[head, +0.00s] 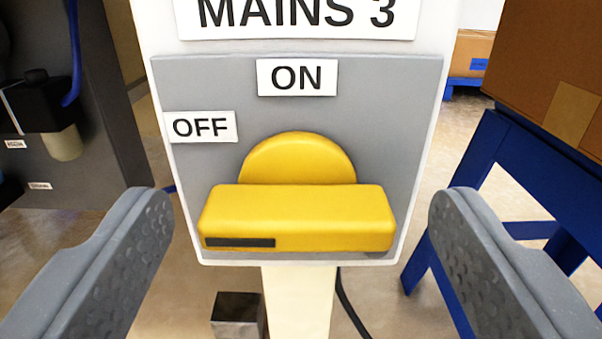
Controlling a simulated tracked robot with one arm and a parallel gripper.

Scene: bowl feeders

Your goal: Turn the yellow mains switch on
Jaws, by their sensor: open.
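The yellow mains switch (297,215) is a wide horizontal handle bar in front of a round yellow hub (297,158). A dark mark lies at the bar's left end, on the side of the OFF label (200,127). The ON label (297,77) is above the hub. The switch sits on a grey panel (400,110) headed MAINS 3. My gripper (302,215) is open, with one grey finger on each side of the bar. A gap shows in the picture between each finger and the bar ends. I cannot tell how far the fingertips are from the panel.
A cream post (297,300) carries the panel, with a black cable beside it. A dark machine (60,110) stands at the left. A blue stand (500,180) with a cardboard box (550,60) is at the right.

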